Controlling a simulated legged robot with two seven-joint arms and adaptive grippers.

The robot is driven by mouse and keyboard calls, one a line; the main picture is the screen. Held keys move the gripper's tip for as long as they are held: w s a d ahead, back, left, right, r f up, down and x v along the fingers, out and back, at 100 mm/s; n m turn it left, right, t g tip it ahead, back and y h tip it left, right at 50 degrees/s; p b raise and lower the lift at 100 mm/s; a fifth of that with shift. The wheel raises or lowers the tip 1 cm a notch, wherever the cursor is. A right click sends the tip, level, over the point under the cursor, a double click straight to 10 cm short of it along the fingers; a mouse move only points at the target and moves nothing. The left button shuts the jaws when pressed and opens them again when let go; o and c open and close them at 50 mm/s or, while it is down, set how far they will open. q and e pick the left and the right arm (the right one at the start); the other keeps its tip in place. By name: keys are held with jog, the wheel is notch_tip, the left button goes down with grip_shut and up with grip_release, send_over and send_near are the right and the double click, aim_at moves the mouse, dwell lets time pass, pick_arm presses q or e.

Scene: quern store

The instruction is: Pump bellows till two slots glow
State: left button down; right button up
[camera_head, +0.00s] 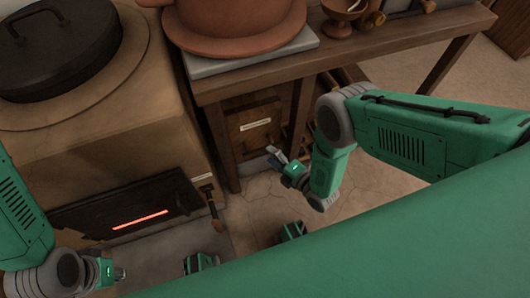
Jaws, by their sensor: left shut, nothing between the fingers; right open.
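A dark panel (95,207) is set low in the front of the pale stove body (120,150). One slot (140,219) in it glows red-orange; I see no other glowing slot. A short wooden handle (215,212) hangs at the panel's right, below a small label. I cannot clearly tell which part is the bellows. A wooden box front with a label (255,125) stands under the table. My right gripper (273,155) is open and empty in front of it, apart from the handle. My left gripper (118,272) is shut and empty at lower left, below the panel.
A dark round lid (55,45) lies on the stove top. The wooden table (345,55) carries a large clay vessel (235,25) on a grey slab and a small bowl (345,8). Table legs flank the box front. The floor (400,210) at right is partly clear.

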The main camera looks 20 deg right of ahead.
aim_at(264, 151)
jog(key=shift+b+x, duration=0.55)
jog(key=shift+x, duration=1.35)
pick_arm(q)
jog(key=shift+f, duration=0.8)
